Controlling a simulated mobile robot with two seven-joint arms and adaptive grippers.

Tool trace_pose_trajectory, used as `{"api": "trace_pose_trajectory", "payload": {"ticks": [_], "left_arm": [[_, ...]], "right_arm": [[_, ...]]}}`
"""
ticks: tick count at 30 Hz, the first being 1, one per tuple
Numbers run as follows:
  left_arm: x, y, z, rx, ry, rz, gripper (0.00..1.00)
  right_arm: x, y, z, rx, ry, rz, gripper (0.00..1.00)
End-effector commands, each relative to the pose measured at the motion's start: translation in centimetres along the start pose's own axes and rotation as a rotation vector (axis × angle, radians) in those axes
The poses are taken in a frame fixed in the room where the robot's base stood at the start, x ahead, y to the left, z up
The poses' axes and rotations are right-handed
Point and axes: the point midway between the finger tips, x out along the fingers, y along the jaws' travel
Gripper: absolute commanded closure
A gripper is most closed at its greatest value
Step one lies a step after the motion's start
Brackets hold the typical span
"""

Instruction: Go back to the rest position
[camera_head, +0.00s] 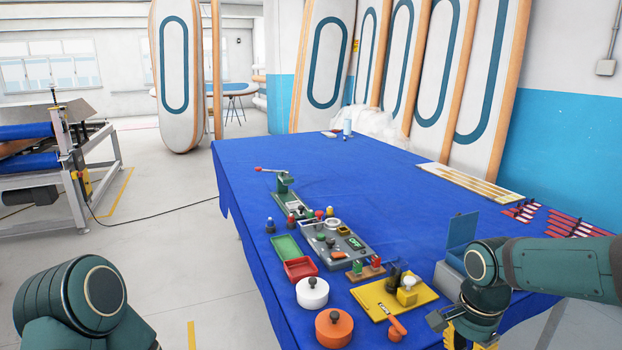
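My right arm (560,264) comes in from the right edge over the near right part of the blue-covered table (330,165). Its wrist bends downward, and part of my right gripper (462,326) shows at the bottom edge. The fingertips are not clear, so I cannot tell whether it is open or shut. My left arm (80,300) shows at the bottom left, beside the table and over the floor. Its gripper is out of view.
A control panel (345,246), a green tray (286,248), a red bin (300,269), white (312,293) and orange (333,328) round pieces, and a yellow board (372,300) crowd the near table. A blue open box (460,235) stands close to my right wrist. The table's middle is clear.

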Motion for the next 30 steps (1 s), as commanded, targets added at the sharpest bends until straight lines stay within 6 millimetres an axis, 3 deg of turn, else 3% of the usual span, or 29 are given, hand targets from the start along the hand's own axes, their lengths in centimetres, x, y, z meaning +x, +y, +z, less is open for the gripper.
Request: {"api": "trace_pose_trajectory", "payload": {"ticks": [1,9,14,18,24,30], "left_arm": [[0.0,0.0,0.0,0.000,0.001,0.000,0.46],[0.0,0.0,-0.1,0.000,0.002,0.000,0.46],[0.0,0.0,0.0,0.000,0.001,0.000,0.46],[0.0,0.0,0.0,0.000,0.001,0.000,0.46],[0.0,0.0,0.0,0.000,0.001,0.000,0.46],[0.0,0.0,0.0,0.000,0.001,0.000,0.46]], "right_arm": [[2.6,-0.6,1.3,-0.068,-0.043,-0.006,1.00],[13.3,-3.1,7.9,-0.409,-0.182,-0.156,1.00],[20.4,-2.5,13.1,-0.621,-0.219,-0.264,1.00],[25.2,-0.6,16.6,-0.781,-0.189,-0.329,1.00],[28.8,2.1,18.9,-0.934,-0.116,-0.351,1.00],[29.5,2.8,19.2,-0.977,-0.086,-0.352,1.00]]}}
